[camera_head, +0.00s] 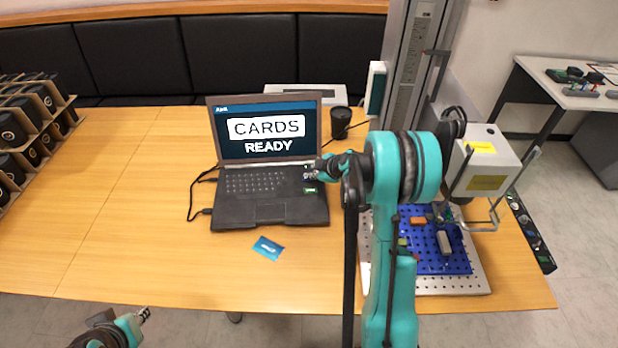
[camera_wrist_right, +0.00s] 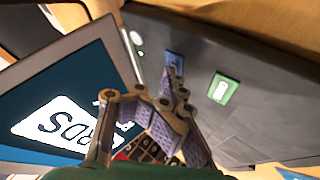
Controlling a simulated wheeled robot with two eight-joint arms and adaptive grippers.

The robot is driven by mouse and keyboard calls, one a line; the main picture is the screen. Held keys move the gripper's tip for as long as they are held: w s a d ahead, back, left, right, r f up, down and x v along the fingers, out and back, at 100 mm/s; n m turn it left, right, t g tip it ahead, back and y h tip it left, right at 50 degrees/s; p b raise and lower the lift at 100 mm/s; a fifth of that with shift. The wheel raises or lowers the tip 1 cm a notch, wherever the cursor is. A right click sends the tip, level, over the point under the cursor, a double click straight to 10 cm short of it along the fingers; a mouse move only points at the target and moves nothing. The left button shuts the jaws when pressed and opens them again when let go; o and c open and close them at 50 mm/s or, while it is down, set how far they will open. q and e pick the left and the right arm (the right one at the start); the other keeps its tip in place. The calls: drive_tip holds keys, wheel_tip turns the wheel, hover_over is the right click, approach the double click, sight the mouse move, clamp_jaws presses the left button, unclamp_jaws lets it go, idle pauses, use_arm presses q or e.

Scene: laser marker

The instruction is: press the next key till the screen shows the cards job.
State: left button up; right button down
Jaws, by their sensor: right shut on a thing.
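The laptop (camera_head: 268,211) stands open on the wooden table. Its screen (camera_head: 265,148) reads "CARDS READY", and part of it shows tilted in the wrist view (camera_wrist_right: 60,100). Right of the keyboard is a column of keys: a green key (camera_head: 310,190), also in the wrist view (camera_wrist_right: 222,88), and a blue key (camera_wrist_right: 175,62) beside it. My right gripper (camera_head: 319,169) is over this column. In the wrist view its fingertips (camera_wrist_right: 172,88) are close to the blue key; I cannot tell if they touch. What it is shut on is unclear. My left gripper (camera_head: 144,314) is low at the left, away from the laptop.
A blue card (camera_head: 267,248) lies in front of the laptop. A black cup (camera_head: 340,122) stands behind its right side. The marking machine (camera_head: 485,165) and blue perforated plate (camera_head: 450,260) are at the right. A rack of black cups (camera_head: 25,135) is at the far left.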

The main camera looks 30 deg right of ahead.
drive_tip(key=shift+r, duration=0.65)
drive_tip(key=shift+p, duration=0.3)
wheel_tip(320, 180, up, 5)
drive_tip(key=p, duration=0.3)
idle(0.4)
